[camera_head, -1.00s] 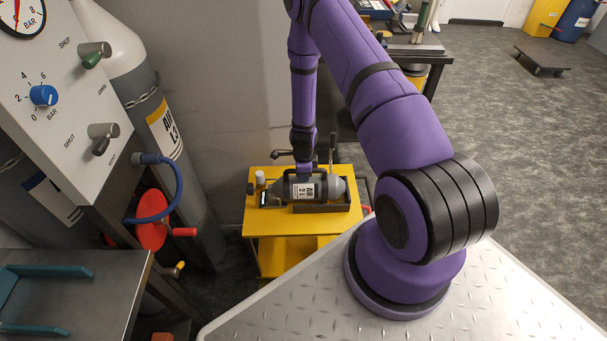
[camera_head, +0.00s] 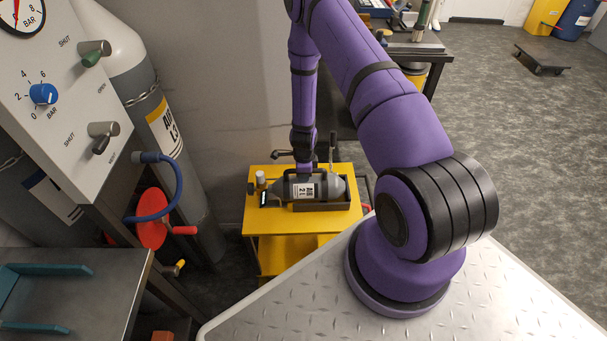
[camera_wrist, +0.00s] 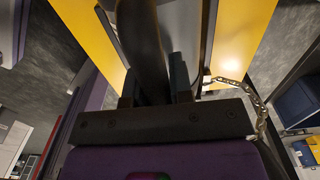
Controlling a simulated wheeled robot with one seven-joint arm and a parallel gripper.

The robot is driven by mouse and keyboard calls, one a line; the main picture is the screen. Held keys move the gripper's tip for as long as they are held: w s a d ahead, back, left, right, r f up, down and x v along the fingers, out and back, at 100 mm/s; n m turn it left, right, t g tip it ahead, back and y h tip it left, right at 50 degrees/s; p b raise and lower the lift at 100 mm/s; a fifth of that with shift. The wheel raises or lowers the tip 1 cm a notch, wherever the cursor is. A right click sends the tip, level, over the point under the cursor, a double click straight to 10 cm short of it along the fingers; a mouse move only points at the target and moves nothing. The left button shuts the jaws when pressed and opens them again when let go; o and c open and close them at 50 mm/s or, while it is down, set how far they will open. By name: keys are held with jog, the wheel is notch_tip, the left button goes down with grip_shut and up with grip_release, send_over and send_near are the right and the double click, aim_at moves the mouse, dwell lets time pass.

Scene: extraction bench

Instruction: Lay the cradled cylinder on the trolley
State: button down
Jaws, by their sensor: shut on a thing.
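The small grey cylinder (camera_head: 325,186) with a white label lies on its side over the top of the yellow trolley (camera_head: 280,222), at a dark tray (camera_head: 322,206). I cannot tell whether it rests in the tray or hangs just above it. My gripper (camera_head: 304,172) reaches down from above onto the cylinder's middle. In the wrist view my gripper's fingers (camera_wrist: 157,92) are closed around a dark bar, which looks like the cylinder's handle (camera_wrist: 143,45). The yellow trolley top also shows there (camera_wrist: 235,40). The cylinder's body is mostly hidden in that view.
A small white-capped item (camera_head: 260,178) stands on the trolley's left side. A chain (camera_wrist: 262,110) hangs at the right in the wrist view.

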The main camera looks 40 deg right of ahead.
jog(key=c, duration=1)
grip_release()
jog(key=shift+o, duration=0.4)
notch_tip(320, 180, up, 11)
jog(key=shift+f, duration=0.1)
